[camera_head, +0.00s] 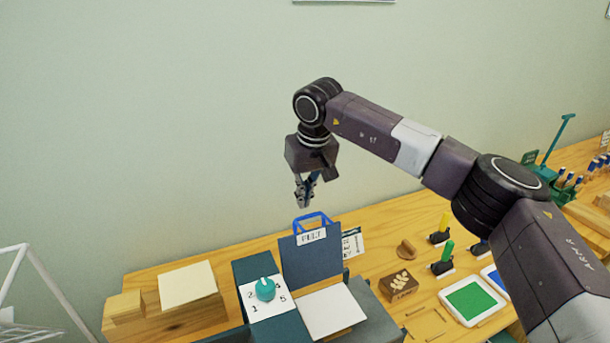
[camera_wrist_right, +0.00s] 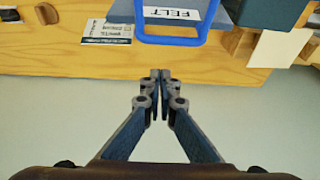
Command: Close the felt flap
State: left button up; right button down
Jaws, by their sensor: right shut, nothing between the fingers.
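The felt flap (camera_head: 311,262) is a dark blue-grey panel with a white FELT label and a blue loop handle (camera_head: 312,221) on its top edge. It stands raised behind a box with a white top surface (camera_head: 331,308) in the head view. In the right wrist view the FELT label (camera_wrist_right: 172,14) and blue handle (camera_wrist_right: 170,41) show at the top. My right gripper (camera_head: 304,204) is shut and empty, just above and behind the handle, apart from it. Its fingertips also show in the right wrist view (camera_wrist_right: 160,74). My left gripper is not in view.
A teal knob (camera_head: 265,289) on a numbered dial sits left of the flap. A small brown box (camera_head: 398,284), a green pad (camera_head: 472,301) and stamps stand to the right. The wall is behind.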

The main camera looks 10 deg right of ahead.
jog(key=s, duration=0.1)
jog(key=s+p, duration=0.1)
jog(key=s, duration=0.1)
jog(key=shift+s+d+r, duration=0.15)
jog(key=shift+d+r, duration=0.1)
jog(key=shift+d, duration=0.1)
